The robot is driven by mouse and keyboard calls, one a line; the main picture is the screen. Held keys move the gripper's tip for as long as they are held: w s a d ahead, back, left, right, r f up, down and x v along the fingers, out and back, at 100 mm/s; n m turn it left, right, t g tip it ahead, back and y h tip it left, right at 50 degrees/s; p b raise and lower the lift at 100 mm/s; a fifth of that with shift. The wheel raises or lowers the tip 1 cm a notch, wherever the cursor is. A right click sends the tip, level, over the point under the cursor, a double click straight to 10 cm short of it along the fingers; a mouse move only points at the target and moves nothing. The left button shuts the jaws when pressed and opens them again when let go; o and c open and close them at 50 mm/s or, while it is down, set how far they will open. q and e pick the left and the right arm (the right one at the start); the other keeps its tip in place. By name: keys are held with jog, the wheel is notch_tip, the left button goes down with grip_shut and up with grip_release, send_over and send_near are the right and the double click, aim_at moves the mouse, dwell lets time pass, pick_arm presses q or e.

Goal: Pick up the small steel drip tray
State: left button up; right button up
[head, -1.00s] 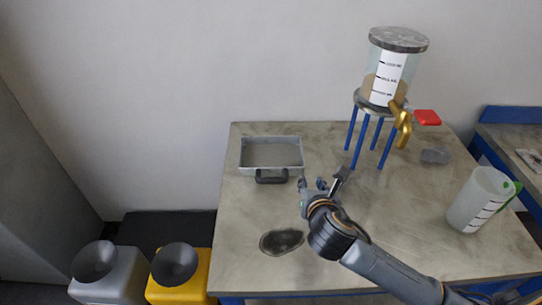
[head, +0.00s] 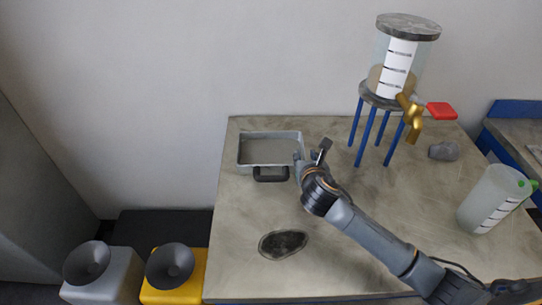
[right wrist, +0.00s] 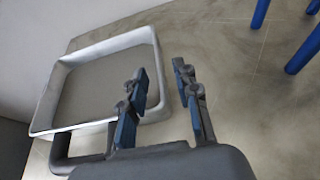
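The steel drip tray (head: 270,150) is a shallow grey rectangular pan with a dark handle (head: 270,174) at its front. It lies flat at the back left of the table, and shows large in the right wrist view (right wrist: 100,85). My right gripper (head: 310,153) is at the tray's right side, open and empty. In the right wrist view, its fingers (right wrist: 160,77) stand apart, the left one in front of the tray's inside and the right one over bare table. I cannot tell how high they are above the rim. My left gripper is not in view.
A clear vessel (head: 402,60) with a brass tap (head: 413,118) stands on a blue-legged stand (head: 385,100) at the back right. A dark puddle (head: 283,244) lies on the table (head: 240,215) in front. A measuring jug (head: 487,205) is at the right. Grey and yellow canisters (head: 172,283) stand left.

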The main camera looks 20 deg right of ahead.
aim_at(304, 149)
jog(key=x, duration=0.4)
jog(key=shift+w+f, duration=0.1)
grip_shut()
jog(key=shift+r, duration=0.2)
